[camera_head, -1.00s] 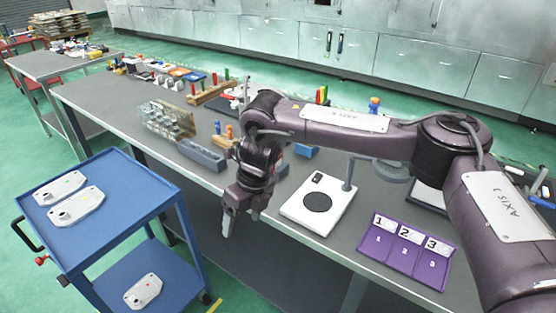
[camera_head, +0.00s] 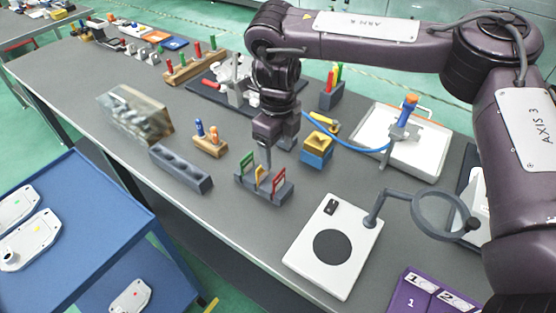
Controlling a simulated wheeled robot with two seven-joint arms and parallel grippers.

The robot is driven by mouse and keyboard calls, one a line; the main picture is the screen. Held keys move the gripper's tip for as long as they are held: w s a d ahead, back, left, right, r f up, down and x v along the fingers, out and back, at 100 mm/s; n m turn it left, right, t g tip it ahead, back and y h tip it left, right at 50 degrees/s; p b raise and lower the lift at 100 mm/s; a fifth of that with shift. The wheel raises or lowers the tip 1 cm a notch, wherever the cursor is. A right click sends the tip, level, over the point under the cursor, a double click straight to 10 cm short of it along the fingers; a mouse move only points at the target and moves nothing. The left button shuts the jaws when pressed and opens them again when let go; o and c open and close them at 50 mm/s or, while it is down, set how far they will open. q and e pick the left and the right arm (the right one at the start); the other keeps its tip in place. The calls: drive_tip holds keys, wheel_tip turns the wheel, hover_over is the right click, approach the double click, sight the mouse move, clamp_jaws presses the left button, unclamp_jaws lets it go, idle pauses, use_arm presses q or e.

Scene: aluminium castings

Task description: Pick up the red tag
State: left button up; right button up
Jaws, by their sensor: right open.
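The red tag (camera_head: 278,180) stands upright in a dark grey slotted holder (camera_head: 250,188) on the grey bench. A green tag (camera_head: 247,160) and a yellow tag (camera_head: 261,174) stand in the same holder, to the left of the red one. My right gripper (camera_head: 267,160) points down just above and behind the holder, close to the tags. It is open, and I see nothing held in it. Its fingers are seen nearly edge-on, and I cannot tell whether they touch a tag. My left gripper is not in view.
A grey block with holes (camera_head: 180,168) and a wooden block with pegs (camera_head: 210,146) lie left of the holder. A blue-and-yellow box (camera_head: 317,150) stands right. A white scale-like plate (camera_head: 333,245) and magnifier ring (camera_head: 445,213) are nearer. A blue trolley (camera_head: 110,215) stands at left.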

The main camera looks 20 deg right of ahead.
sight(279, 173)
drive_tip(key=s+f, duration=0.1)
drive_tip(key=f, duration=0.1)
drive_tip(key=s+f, duration=0.1)
drive_tip(key=shift+a+f, duration=0.2)
drive_tip(key=shift+f, duration=0.15)
wheel_tip(279, 173, down, 3)
drive_tip(key=shift+d+r+p, duration=0.1)
drive_tip(key=shift+r+p, duration=0.1)
drive_tip(key=shift+p, duration=0.3)
drive_tip(key=shift+f, duration=0.4)
drive_tip(key=c, duration=1)
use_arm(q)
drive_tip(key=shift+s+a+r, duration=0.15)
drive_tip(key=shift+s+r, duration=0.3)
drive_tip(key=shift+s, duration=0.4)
use_arm(e)
drive_tip(key=shift+c, duration=0.3)
drive_tip(key=shift+r, duration=0.1)
